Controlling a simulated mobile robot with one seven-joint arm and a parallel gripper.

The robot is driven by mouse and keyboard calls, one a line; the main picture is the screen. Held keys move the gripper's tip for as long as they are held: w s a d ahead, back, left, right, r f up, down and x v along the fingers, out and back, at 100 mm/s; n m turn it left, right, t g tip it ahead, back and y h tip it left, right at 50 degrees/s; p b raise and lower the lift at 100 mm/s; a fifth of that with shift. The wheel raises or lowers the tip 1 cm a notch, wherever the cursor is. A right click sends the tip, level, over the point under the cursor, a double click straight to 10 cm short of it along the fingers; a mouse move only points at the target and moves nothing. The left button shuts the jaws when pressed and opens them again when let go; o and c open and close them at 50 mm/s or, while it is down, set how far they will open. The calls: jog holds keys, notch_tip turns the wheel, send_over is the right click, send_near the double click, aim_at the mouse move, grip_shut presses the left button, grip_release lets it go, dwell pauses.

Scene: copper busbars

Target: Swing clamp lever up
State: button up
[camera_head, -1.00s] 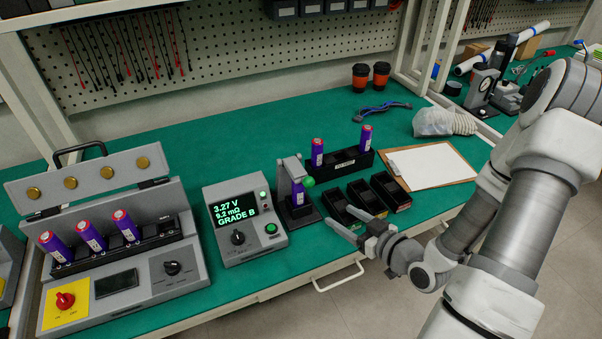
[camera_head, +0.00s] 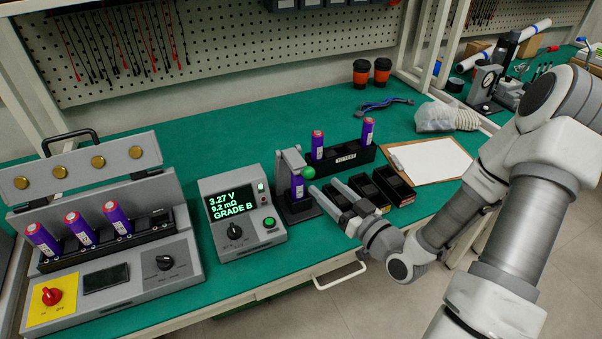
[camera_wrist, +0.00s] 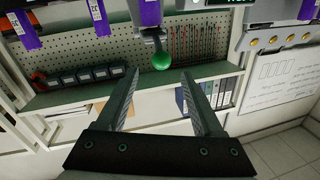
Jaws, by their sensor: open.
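The clamp lever ends in a green ball knob (camera_head: 308,172) on the right side of a grey clamp stand (camera_head: 284,172). A purple cell (camera_head: 297,188) stands upright in the clamp. My gripper (camera_head: 322,186) is open and empty, with its fingers pointing at the knob from the front right. In the wrist view, the knob (camera_wrist: 162,60) lies just beyond and between the tips of my open gripper (camera_wrist: 158,75), not visibly touched. Part of the clamp is cut off by the top edge there.
A tester (camera_head: 240,215) reading GRADE B stands left of the clamp. A black rack (camera_head: 345,157) with two purple cells is behind. Black bins (camera_head: 392,184) lie close under and beside my gripper. A clipboard (camera_head: 430,160) lies right. A charger-like box (camera_head: 110,270) fills the left.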

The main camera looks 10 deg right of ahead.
aim_at(301, 165)
jog(key=b+x, duration=0.5)
jog(key=x, duration=0.6)
jog(key=shift+b, duration=0.4)
jog(key=shift+s+a, duration=0.1)
jog(key=shift+s, duration=0.05)
jog(key=shift+c, duration=0.2)
grip_shut()
dwell(0.8)
